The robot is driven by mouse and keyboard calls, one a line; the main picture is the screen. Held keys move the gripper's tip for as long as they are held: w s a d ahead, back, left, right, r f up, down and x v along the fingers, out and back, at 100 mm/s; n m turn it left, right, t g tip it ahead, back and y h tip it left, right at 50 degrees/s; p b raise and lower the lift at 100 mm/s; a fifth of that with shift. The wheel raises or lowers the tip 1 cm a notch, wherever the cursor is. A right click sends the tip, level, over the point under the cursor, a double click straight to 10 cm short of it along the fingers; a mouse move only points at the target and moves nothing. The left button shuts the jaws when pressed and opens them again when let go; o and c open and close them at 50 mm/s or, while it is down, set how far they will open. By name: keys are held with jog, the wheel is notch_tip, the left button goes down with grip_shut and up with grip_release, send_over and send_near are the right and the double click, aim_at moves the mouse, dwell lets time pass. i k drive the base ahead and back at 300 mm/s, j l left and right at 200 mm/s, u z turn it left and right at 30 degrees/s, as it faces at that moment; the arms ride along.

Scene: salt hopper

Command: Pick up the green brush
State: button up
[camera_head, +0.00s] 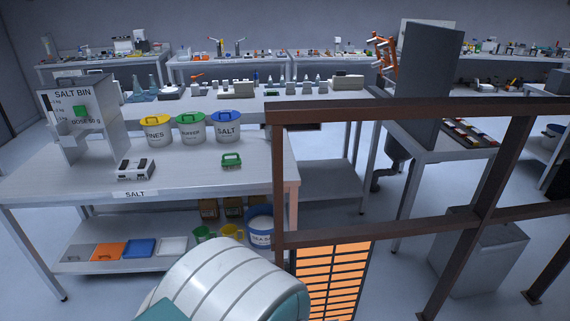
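A small green block-like object (231,160), which looks like the green brush, lies on the white salt table (190,170), right of the middle and near its right end. It has a darker green handle-like top and pale lower edge. Nothing touches it. My gripper is not in view. A large white rounded part with teal at the bottom of the picture is probably mine.
Lidded tubs (191,127) stand behind the green object. A scale (135,168) and salt bin (75,120) are to its left. A brown railing (400,107) stands at right, its post by the table's right end. Free tabletop surrounds the object.

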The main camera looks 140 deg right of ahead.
aim_at(236, 162)
jog(key=z, duration=3.15)
jog(key=j+z, duration=0.1)
jog(key=z, duration=0.4)
jog(key=k+j+z, duration=0.1)
jog(key=z, duration=0.35)
jog(key=k+z, duration=0.1)
jog(key=z, duration=0.4)
jog(key=k+j+z, duration=0.1)
jog(key=i+j, duration=0.3)
jog(key=i, duration=0.25)
jog(key=i+j, duration=0.25)
jog(key=i, duration=0.25)
jog(key=i+j, duration=0.3)
jog(key=i, duration=0.25)
jog(key=i+j+z, duration=0.1)
jog(key=i+j, duration=0.15)
jog(key=i, duration=0.3)
jog(key=i+j, duration=0.35)
jog(key=i, duration=0.2)
